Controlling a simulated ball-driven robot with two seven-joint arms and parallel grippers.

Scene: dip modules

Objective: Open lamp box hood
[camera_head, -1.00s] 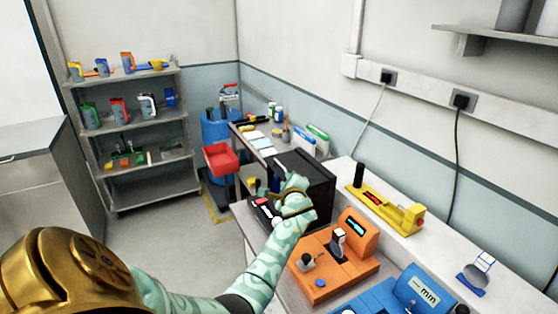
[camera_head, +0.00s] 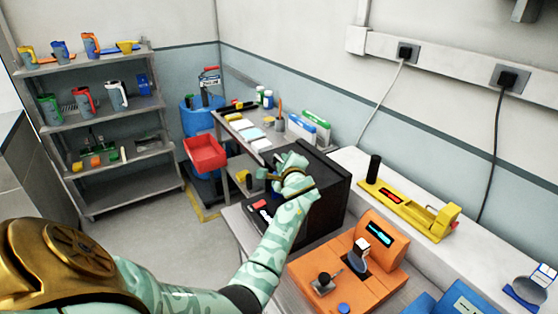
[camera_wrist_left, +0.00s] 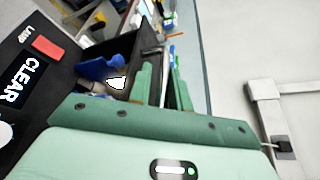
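The lamp box (camera_head: 328,196) is a black box on the bench, with a red and a white button on its front panel. In the left wrist view its panel (camera_wrist_left: 28,82) reads "LAMP" and "CLEAR". A dark cavity with a blue item (camera_wrist_left: 100,67) and a bright white patch shows beside the panel. My left gripper (camera_head: 268,174) is at the box's front upper edge, partly covering it. In the wrist view the left gripper's green fingers (camera_wrist_left: 161,85) stand apart with a pale strip between them. I cannot tell whether they touch the hood. My right gripper is not in view.
An orange device (camera_head: 352,262) and a yellow device (camera_head: 408,208) stand right of the box. A red bin (camera_head: 205,154) and a side table with bottles and cards lie behind. A shelf rack (camera_head: 125,187) stands at the left.

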